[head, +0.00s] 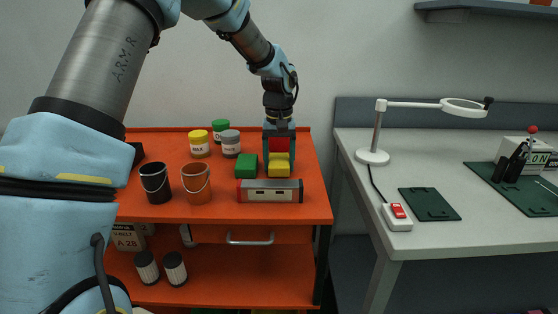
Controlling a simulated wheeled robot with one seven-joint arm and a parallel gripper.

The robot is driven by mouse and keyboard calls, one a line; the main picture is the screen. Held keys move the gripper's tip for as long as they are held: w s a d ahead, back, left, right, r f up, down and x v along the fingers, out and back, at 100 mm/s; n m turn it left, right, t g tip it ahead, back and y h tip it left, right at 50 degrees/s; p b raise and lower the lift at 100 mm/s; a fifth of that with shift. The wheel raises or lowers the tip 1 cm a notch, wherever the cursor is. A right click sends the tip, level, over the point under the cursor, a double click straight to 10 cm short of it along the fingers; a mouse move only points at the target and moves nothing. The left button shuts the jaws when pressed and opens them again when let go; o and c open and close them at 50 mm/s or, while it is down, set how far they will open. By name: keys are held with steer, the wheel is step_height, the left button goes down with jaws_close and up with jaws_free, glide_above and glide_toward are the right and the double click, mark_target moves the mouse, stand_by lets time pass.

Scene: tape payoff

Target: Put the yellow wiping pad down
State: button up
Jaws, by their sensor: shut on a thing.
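The yellow wiping pad (279,166) is a small yellow block over the top of the orange cart (220,212), toward its right side. My gripper (279,154) points straight down from above, its fingers at the pad's two sides, and is shut on it. A dark red patch shows between the fingers above the pad; I cannot tell what it is. Whether the pad's underside touches the cart top cannot be told from this view.
Left are a black bucket (155,184), a copper bucket (196,185) and lidded jars (199,149). A grey bench (430,241) stands right, with a lamp (374,156).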

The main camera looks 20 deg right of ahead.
mark_target(279, 161)
steer(key=shift+f, duration=0.2)
steer(key=o, duration=1.3)
steer(key=shift+r, duration=0.1)
step_height(279, 161, up, 12)
steer(key=b, duration=0.1)
